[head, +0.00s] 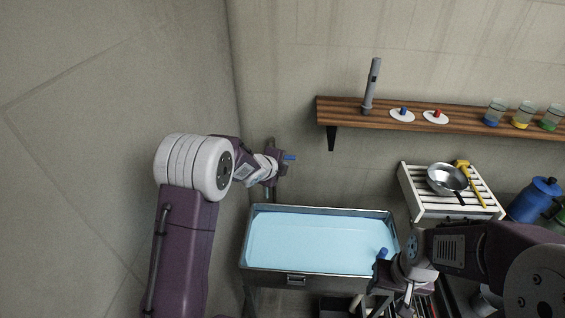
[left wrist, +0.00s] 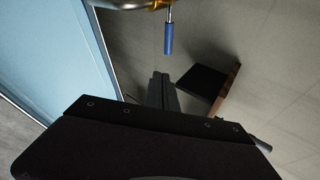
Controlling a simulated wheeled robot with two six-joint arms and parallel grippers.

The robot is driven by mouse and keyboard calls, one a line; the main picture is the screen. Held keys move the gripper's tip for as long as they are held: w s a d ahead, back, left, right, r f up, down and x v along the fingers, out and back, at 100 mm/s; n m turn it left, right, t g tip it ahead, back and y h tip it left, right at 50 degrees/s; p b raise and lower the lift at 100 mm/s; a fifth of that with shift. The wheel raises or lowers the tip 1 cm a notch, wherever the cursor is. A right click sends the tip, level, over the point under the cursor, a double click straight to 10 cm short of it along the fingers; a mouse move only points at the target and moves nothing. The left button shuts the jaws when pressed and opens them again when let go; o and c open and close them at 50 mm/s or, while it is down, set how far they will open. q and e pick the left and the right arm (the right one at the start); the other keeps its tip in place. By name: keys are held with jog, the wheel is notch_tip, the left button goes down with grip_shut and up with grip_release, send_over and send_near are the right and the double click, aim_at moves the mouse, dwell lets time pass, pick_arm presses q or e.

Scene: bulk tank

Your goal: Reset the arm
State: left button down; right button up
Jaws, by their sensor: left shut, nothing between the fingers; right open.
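My left gripper (head: 279,163) is raised above the far left corner of the tank, close to the wall. Its fingers (left wrist: 161,90) are shut and empty in the left wrist view. A blue lever handle (head: 290,157) on a metal pipe is beside it. The handle (left wrist: 169,38) hangs apart from the fingertips in the left wrist view. My right gripper (head: 408,296) is low by the tank's front right corner, open, its fingers partly hidden by the wrist. A second blue handle (head: 383,253) is just left of the right wrist.
The wide metal tank (head: 268,271) holds light blue liquid. A wooden shelf (head: 463,122) on the wall carries a grey cylinder, two small discs and several jars. A white slatted rack (head: 424,211) with a pan (head: 446,179) stands at right, beside a blue jug (head: 535,200).

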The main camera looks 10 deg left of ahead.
pick_arm(q)
jog(key=s+a+r+n+y, duration=0.2)
jog(key=s+r+n, duration=0.2)
jog(key=s, duration=0.1)
jog(key=s+a+f+n+g, duration=0.1)
jog(key=s+f+n+g, duration=0.3)
jog(key=s+n, duration=0.4)
jog(key=s+a+f+n+g+b, duration=0.1)
jog(key=s+f+n+g, duration=0.4)
jog(key=s, duration=1.4)
jog(key=f+n, duration=0.1)
jog(key=n, duration=0.3)
jog(key=shift+f+y, duration=0.3)
jog(key=shift+f, duration=0.05)
pick_arm(e)
jog(key=shift+w+d+f, duration=0.1)
jog(key=shift+w+f, duration=0.6)
jog(key=shift+f, duration=0.05)
